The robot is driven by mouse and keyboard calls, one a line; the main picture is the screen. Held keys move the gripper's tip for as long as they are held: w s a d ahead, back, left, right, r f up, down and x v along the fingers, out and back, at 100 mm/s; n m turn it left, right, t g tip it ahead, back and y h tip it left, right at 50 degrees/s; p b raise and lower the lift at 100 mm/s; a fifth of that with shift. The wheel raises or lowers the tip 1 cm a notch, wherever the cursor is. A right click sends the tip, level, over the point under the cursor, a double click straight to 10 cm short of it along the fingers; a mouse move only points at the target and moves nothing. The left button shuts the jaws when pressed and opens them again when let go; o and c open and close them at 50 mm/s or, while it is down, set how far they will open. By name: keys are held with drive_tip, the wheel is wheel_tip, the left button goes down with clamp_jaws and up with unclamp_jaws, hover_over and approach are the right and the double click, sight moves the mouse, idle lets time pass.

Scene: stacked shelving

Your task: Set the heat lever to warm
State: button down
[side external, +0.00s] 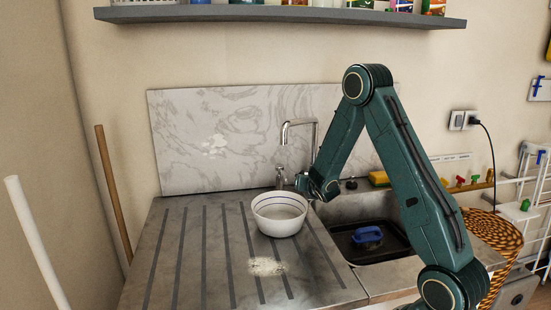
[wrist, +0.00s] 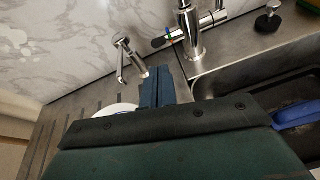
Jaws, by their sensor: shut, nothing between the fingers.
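The chrome tap (wrist: 192,42) stands behind the sink in the wrist view, and its tall spout (side external: 301,123) shows in the side view. A lever (wrist: 163,41) with a dark grip sticks out to the left of the tap body, with small coloured marks near it. I cannot tell its exact setting. My gripper (wrist: 157,84) is shut and empty, its fingers pointing toward the tap area, below and left of the lever in the wrist view and apart from it. In the side view my gripper (side external: 304,184) is low beside the tap, and the lever is hard to make out.
A white bowl (side external: 279,222) stands on the ribbed drainboard (side external: 190,260) close to my gripper. A small chrome spout (wrist: 126,57) stands left of the tap. The sink holds a dark tray with a blue-handled item (side external: 369,236). A shelf (side external: 280,14) hangs above.

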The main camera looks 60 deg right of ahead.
drive_tip(key=shift+x, duration=2.15)
drive_tip(key=shift+w+d+r, duration=0.1)
drive_tip(key=shift+d+r, duration=0.05)
drive_tip(key=shift+r, duration=0.25)
drive_tip(key=shift+w+d+r, duration=0.15)
drive_tip(key=shift+d+r, duration=0.05)
drive_tip(key=shift+r, duration=0.2)
drive_tip(key=shift+a, duration=0.1)
